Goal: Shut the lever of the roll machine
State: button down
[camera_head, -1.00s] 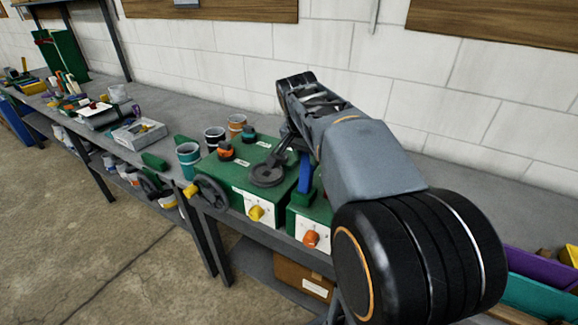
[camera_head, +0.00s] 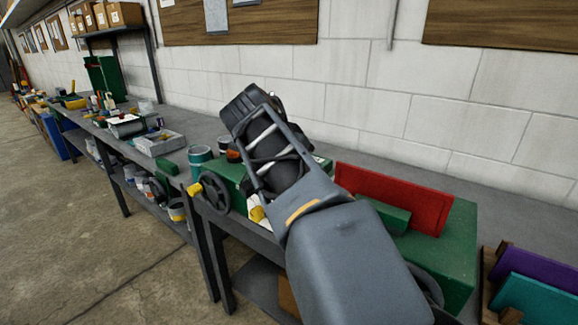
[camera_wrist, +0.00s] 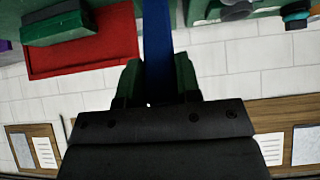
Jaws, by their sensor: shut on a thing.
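The blue lever (camera_wrist: 157,35) runs between the two green fingers of my gripper (camera_wrist: 158,72) in the wrist view. My gripper is shut on it. In the head view my arm hides both the lever and the gripper. The green machine body (camera_head: 462,240) shows to the right of my arm, with a red plate (camera_head: 392,196) standing along its top. The red plate also shows at the upper left of the wrist view (camera_wrist: 110,50). The lever's base and pivot are hidden.
A black handwheel (camera_head: 215,191) and a teal cup (camera_head: 200,157) are left of my arm. A grey tray (camera_head: 160,143) lies further along the bench. Purple and teal panels (camera_head: 540,295) stand at the lower right. The floor at left is clear.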

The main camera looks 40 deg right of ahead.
jog(key=shift+a+f, duration=0.1)
jog(key=shift+f, duration=0.1)
jog(key=c, duration=0.8)
grip_release()
jog(key=shift+r, duration=0.1)
jog(key=p+v, duration=0.1)
jog(key=v, duration=1.2)
jog(key=shift+a+r+p, duration=0.3)
jog(key=shift+p, duration=0.1)
jog(key=shift+s, duration=0.1)
